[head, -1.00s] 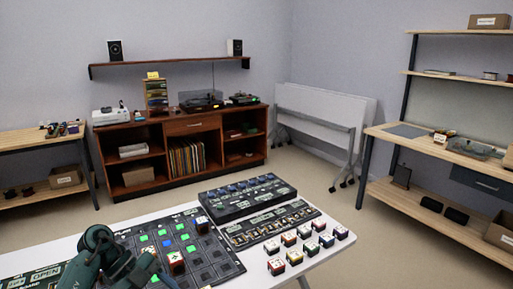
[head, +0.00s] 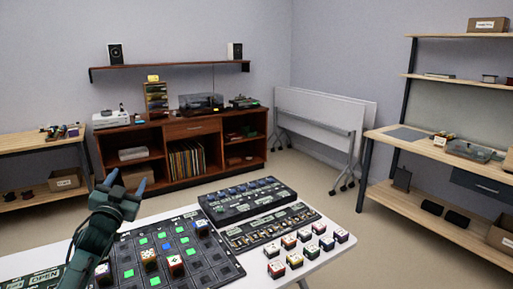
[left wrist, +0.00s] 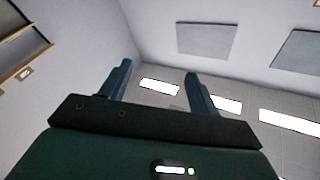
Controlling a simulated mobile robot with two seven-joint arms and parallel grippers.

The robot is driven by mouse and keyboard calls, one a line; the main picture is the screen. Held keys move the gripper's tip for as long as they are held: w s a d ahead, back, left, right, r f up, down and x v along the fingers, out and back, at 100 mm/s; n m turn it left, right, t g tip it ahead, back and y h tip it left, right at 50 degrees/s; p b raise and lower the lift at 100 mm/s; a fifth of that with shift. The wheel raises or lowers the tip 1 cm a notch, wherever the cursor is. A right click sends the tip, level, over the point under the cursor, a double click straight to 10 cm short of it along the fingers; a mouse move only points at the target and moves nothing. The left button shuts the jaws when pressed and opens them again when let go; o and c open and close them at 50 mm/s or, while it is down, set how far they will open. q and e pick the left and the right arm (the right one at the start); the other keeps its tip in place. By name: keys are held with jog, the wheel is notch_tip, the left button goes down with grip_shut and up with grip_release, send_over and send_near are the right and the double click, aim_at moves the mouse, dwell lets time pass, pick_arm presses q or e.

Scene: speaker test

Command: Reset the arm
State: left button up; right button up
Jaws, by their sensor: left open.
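My left arm comes in from the lower left in the head view. Its gripper (head: 126,184) is raised above the left part of the white table, fingers pointing up, open and empty. In the left wrist view the two blue-grey fingers (left wrist: 157,88) stand apart with nothing between them, against ceiling lights and walls. Below and right of the gripper lies a dark grid board (head: 215,262) with green and blue lit squares and several small cubes on it, one of them a cube (head: 175,265) near its middle. My right gripper is not in view.
A black panel box (head: 247,200) and a flatter panel (head: 270,228) lie behind and right of the board. Several small cubes (head: 306,236) stand in rows at the table's right. A wooden cabinet (head: 192,128) stands at the back wall, shelving (head: 450,145) at right. Air around the gripper is clear.

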pick_arm(q)
jog(key=s+d+f+n+g, duration=0.1)
jog(key=s+d+f+g, duration=0.25)
jog(key=f, duration=0.55)
jog(key=s+d+f+g, duration=0.2)
jog(key=s+f, duration=0.2)
jog(key=f, duration=0.5)
jog(key=s+d+f+g+h, duration=0.1)
jog(key=s+d+f+h, duration=0.1)
jog(key=s+d+f, duration=0.5)
jog(key=s+d+f+g+h, duration=0.15)
jog(key=s+f, duration=0.35)
jog(key=s, duration=0.5)
jog(key=s+d+f+g, duration=0.1)
jog(key=s+d, duration=0.2)
jog(key=s, duration=0.4)
jog(key=s+d+f+g, duration=0.1)
jog(key=s+d, duration=0.2)
jog(key=s, duration=0.4)
jog(key=shift+s+n+h, duration=0.3)
jog(key=shift+s+h, duration=0.05)
